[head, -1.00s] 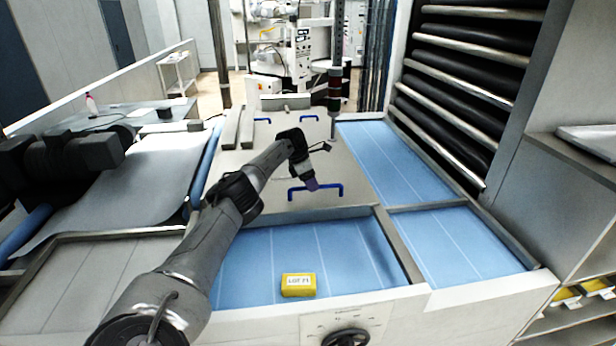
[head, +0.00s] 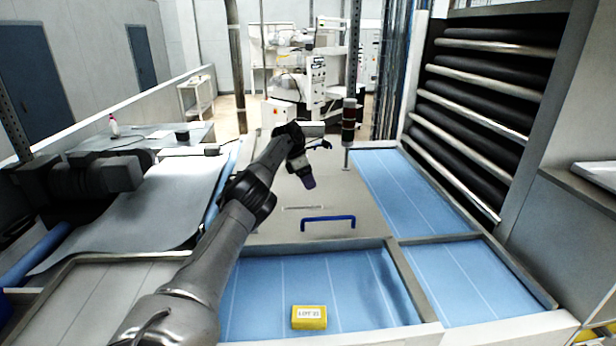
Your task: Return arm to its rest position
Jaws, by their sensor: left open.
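My left arm reaches in from the bottom left of the head view. Its gripper (head: 308,182) is above the grey lid panel, beyond the blue handle (head: 328,222) and apart from it in the picture. The gripper is open, its fingers point down, and nothing shows between them. The fingertips are small and dark, so their gap is hard to make out. My right gripper is not in view.
A yellow labelled block (head: 309,317) lies in the front blue-bottomed bay. Blue bays (head: 410,190) run along the right. A dark post (head: 349,125) stands behind the gripper. A rack of rollers (head: 480,95) is at right, and a sheet table (head: 150,205) at left.

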